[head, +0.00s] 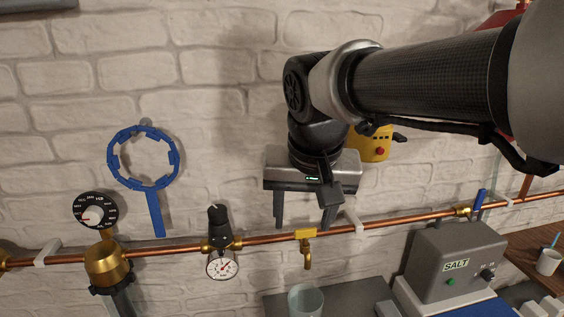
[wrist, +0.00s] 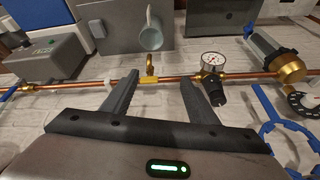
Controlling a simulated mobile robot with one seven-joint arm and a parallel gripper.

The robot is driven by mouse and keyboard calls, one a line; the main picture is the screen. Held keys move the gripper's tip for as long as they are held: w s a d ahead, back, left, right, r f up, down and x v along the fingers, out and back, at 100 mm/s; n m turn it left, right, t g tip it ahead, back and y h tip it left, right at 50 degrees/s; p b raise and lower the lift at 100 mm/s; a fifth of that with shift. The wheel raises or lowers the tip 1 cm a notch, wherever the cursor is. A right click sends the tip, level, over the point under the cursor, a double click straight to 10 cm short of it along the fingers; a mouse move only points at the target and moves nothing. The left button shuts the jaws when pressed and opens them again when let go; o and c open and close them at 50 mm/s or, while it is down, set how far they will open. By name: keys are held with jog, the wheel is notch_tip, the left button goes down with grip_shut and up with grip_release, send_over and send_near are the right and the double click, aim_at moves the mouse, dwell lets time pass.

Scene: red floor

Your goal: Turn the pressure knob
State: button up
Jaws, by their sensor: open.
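A pressure regulator with an upright black knob (head: 217,216) sits on the copper pipe, with a white round gauge (head: 222,266) below it. My gripper (head: 302,226) is open and empty, to the right of the knob in the head view, its fingers pointing down in front of the wall. In the wrist view, which shows the scene upside down, the fingers of my gripper (wrist: 159,77) are spread apart. The black knob (wrist: 215,93) shows just right of the right finger, and the gauge (wrist: 213,62) above it. I see no clear contact with the knob.
The copper pipe (head: 270,239) runs along the brick wall. A blue ring wrench (head: 155,208), a black dial (head: 96,210) and a brass filter head (head: 107,262) are at left. A brass tap (head: 307,250) is below my gripper. A grey SALT box (head: 455,262) stands at right.

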jog(key=w+a+r+p, duration=0.5)
jog(key=a+r, duration=0.2)
jog(key=a, duration=0.3)
jog(key=p, duration=0.3)
send_near(217, 209)
jog(key=shift+h, duration=0.4)
jog(key=x, duration=0.8)
jog(key=shift+w+a+f, duration=0.1)
jog(key=shift+a+f, duration=0.1)
jog(key=shift+a, duration=0.15)
jog(key=c, duration=1)
jog(key=shift+c, duration=0.2)
